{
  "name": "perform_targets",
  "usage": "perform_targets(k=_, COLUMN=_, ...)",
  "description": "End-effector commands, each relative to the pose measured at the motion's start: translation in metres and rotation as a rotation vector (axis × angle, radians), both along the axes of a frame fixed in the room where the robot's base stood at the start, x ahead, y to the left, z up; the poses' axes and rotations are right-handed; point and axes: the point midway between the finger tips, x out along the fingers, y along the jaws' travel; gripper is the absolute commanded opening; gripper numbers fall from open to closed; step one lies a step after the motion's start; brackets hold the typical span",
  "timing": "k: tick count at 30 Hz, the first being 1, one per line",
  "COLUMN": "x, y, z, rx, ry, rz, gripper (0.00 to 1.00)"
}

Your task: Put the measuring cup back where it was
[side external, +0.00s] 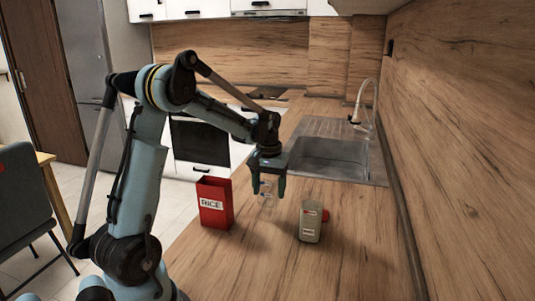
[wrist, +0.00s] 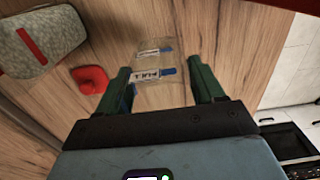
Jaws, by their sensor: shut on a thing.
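The measuring cup (side external: 267,201) is clear, with printed labels and blue marks that show in the wrist view (wrist: 155,68). My gripper (side external: 268,187) points down over the wooden counter and is shut on the cup. In the wrist view, its two green fingers (wrist: 160,82) stand on either side of the cup. I cannot tell whether the cup's base touches the counter.
An open red rice box (side external: 215,204) stands left of the cup. A pale canister (side external: 310,224) with a red mark stands to the right, with a small red object (wrist: 92,80) beside it. The sink (side external: 330,158) lies behind. The front right counter is clear.

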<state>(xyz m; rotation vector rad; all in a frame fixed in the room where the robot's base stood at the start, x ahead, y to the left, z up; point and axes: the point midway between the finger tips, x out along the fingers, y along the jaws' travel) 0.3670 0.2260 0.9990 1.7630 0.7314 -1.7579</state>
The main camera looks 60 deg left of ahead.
Motion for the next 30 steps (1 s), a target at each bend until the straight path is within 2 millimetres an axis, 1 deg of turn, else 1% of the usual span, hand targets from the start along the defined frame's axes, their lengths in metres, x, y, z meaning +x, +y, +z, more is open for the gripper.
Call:
perform_targets(k=6, x=0.000, y=0.000, z=-0.027, rx=0.000, ry=0.000, rz=0.000, gripper=0.28)
perform_targets(k=10, x=0.000, y=0.000, z=-0.040, rx=0.000, ry=0.000, rz=0.000, gripper=0.28)
perform_targets(k=23, x=0.000, y=0.000, z=-0.046, rx=0.000, ry=0.000, rz=0.000, gripper=0.28)
perform_targets(k=24, x=0.000, y=0.000, z=-0.045, rx=0.000, ry=0.000, rz=0.000, gripper=0.74)
perform_targets(k=28, x=0.000, y=0.000, z=-0.045, rx=0.000, ry=0.000, rz=0.000, gripper=0.93)
perform_targets(k=30, x=0.000, y=0.000, z=-0.045, rx=0.000, ry=0.000, rz=0.000, gripper=0.93)
